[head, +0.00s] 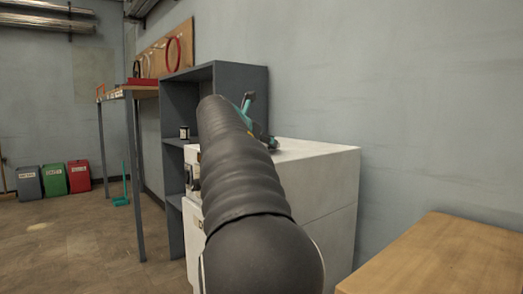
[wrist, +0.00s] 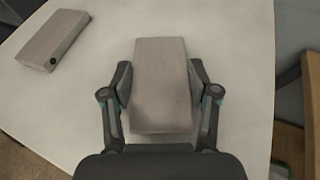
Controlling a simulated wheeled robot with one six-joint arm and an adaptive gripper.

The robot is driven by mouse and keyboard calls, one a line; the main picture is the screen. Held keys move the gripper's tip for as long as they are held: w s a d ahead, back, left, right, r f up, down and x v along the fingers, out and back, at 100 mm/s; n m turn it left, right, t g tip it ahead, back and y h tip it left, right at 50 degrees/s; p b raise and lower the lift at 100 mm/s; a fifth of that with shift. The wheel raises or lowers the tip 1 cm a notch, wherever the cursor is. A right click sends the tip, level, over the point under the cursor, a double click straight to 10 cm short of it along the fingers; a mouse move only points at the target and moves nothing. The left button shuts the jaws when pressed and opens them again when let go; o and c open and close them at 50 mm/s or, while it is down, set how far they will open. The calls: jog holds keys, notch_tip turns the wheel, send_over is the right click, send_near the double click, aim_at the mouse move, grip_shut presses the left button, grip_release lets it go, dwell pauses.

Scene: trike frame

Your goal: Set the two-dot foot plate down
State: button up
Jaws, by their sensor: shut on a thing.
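My gripper (wrist: 160,80) is shut on a grey, flat, rectangular plate (wrist: 161,108), with one finger against each long side. No dots show on the face I see, so I cannot tell its mark. The plate is over the white top of a cabinet (wrist: 238,60); I cannot tell whether it touches that top. A second grey plate (wrist: 53,38) with one dark dot on its near end lies on the same top at the upper left. In the head view my arm hides both plates and most of my gripper above the white cabinet (head: 326,157).
A dark shelf unit (head: 235,72) stands behind the white cabinet. A wooden table (head: 450,255) is at the lower right. Grey, green and red bins (head: 54,179) stand far left. The white top is bare between the plates and to the right of the held one.

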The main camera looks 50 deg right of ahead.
jog(key=shift+f, duration=0.35)
jog(key=shift+r, duration=0.1)
jog(key=o, duration=1.4)
jog(key=shift+a, duration=0.1)
jog(key=p+v, duration=0.1)
jog(key=v, duration=1)
jog(key=shift+s+a+r, duration=0.1)
jog(key=shift+a+r, duration=0.05)
jog(key=shift+a, duration=0.2)
jog(key=shift+s, duration=0.1)
